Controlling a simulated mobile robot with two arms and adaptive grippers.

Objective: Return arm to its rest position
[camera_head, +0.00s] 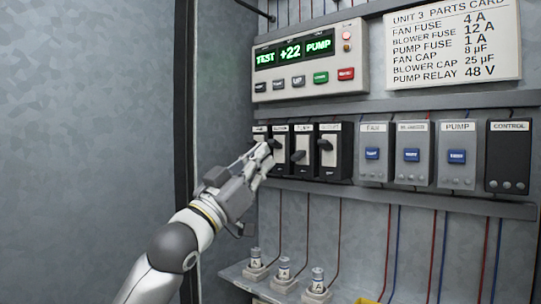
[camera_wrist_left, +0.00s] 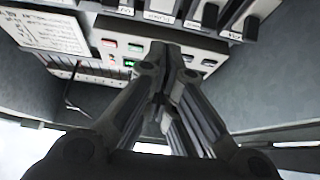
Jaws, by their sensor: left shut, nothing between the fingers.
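My left arm (camera_head: 178,244) comes in from the bottom left of the head view. My left gripper (camera_head: 267,153) is shut and empty, with its fingertips in front of the leftmost black switches (camera_head: 280,150) of the switch row. Whether the fingertips touch a switch cannot be told. In the left wrist view the gripper's fingers (camera_wrist_left: 159,98) are together, with switches and the button panel beyond them. My right gripper is not in view.
A display panel (camera_head: 307,56) reads "TEST +22 PUMP" above the switches. Grey modules (camera_head: 411,154) line the right side. A parts card (camera_head: 452,43) hangs at top right. Fuses stand on a shelf (camera_head: 236,272) below. A plain grey wall (camera_head: 85,130) fills the left, with open space before it.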

